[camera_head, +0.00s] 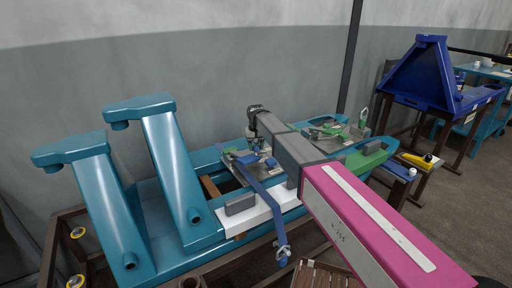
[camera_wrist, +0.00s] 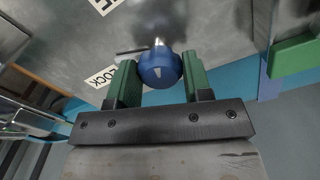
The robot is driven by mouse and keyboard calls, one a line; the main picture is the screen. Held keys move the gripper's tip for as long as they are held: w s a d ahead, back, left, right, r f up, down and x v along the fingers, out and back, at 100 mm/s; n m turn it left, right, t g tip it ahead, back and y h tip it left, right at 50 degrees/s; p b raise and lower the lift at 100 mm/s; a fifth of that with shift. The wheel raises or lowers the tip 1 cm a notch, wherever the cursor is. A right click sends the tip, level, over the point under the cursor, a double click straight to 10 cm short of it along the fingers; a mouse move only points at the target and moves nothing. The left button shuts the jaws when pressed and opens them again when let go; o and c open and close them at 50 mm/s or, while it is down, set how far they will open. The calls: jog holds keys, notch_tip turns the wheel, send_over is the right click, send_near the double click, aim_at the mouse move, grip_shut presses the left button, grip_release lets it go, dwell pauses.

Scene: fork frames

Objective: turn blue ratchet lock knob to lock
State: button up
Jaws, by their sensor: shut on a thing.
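The blue ratchet lock knob (camera_wrist: 162,68) is in the upper middle of the wrist view, on a grey metal plate. A white label reading LOCK (camera_wrist: 100,77) is on the plate to the left of the knob. Another label (camera_wrist: 105,4) is cut off at the top edge. My gripper (camera_wrist: 160,70) has its two green fingers on either side of the knob and is shut on it. In the head view my arm reaches over the workbench, and the knob is too small to make out surely.
A blue strap (camera_head: 265,200) hangs over the front of the teal frame (camera_head: 175,170), next to a white block (camera_head: 258,215). Green-handled fixtures (camera_head: 325,132) stand to the right. A dark blue stand (camera_head: 425,75) is at the back right.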

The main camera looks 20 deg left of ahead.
aim_at(256, 146)
jog(key=shift+n, duration=1.9)
jog(key=o, duration=0.9)
notch_tip(256, 146, up, 11)
jog(key=shift+f, duration=0.1)
